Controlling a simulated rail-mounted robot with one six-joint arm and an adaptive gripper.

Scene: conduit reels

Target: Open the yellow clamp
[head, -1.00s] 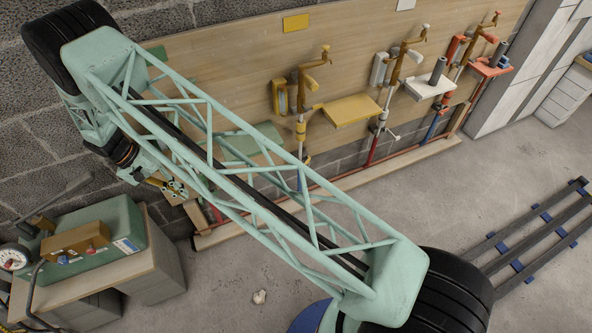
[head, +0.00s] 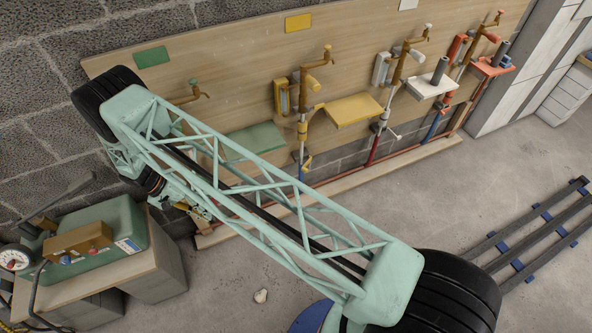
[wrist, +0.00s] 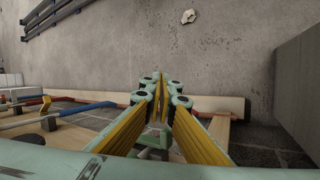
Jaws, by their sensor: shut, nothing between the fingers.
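A yellow lever-like piece (head: 307,163) sits lower on that pipe; what may be the same piece shows at the left in the wrist view (wrist: 45,105). My gripper (wrist: 159,86) points down toward the floor with its fingertips together and nothing between them. In the head view my gripper (head: 193,210) is small, partly hidden by my arm, low and left of the yellow station, apart from the clamp.
A yellow shelf (head: 353,110) and a yellow wall box (head: 282,97) flank the pipe. White and red stations stand farther right. A green shelf (head: 254,140) is near my arm. A bench with a green case (head: 118,225) stands at left. The floor in front is mostly clear.

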